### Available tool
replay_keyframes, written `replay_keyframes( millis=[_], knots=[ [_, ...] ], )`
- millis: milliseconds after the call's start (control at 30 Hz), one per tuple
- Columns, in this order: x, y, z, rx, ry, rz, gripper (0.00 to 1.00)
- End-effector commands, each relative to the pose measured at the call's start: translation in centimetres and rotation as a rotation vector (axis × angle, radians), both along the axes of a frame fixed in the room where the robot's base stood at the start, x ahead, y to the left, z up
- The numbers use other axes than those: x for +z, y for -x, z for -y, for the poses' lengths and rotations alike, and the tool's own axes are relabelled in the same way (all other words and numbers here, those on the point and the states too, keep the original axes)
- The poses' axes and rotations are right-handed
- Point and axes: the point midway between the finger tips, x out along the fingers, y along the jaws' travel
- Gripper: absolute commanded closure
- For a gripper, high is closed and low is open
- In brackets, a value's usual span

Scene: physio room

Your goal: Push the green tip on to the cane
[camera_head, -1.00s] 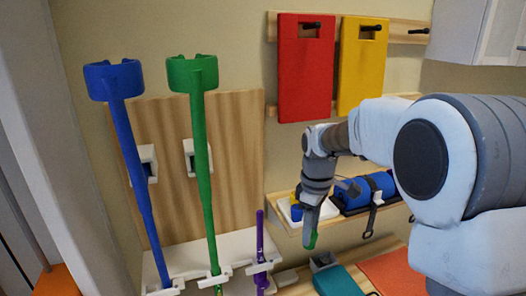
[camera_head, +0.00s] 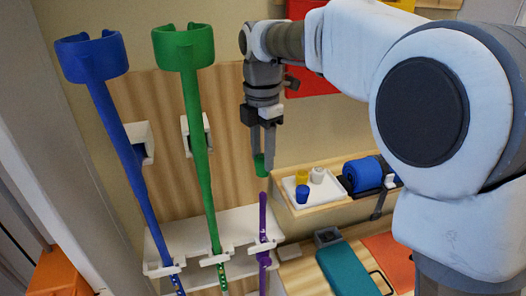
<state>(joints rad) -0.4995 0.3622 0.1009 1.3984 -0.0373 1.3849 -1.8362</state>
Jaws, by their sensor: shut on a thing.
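My gripper (camera_head: 262,158) points down and is shut on the green tip (camera_head: 261,166). It holds the tip a little above the upper end of the purple cane (camera_head: 263,215), with a small gap between tip and cane. The cane stands upright in a slot at the right end of the white rack (camera_head: 215,238). The lower end of the cane is hidden or out of frame.
A blue crutch (camera_head: 117,145) and a green crutch (camera_head: 198,150) stand in the rack to the left. A white tray (camera_head: 303,178) with yellow, white and blue tips sits on a shelf at right, beside a blue roll (camera_head: 362,174). A teal case (camera_head: 347,270) lies lower.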

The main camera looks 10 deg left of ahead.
Motion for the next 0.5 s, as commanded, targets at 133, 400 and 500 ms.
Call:
replay_keyframes(
  millis=[133, 400, 500],
  knots=[
    [-1.5, 0.0, 0.0, 0.000, 0.000, 0.000, 1.00],
    [-3.6, 0.0, 0.0, -0.002, 0.000, 0.000, 1.00],
    [-4.3, 0.0, 0.0, -0.002, 0.000, 0.000, 1.00]
  ],
)
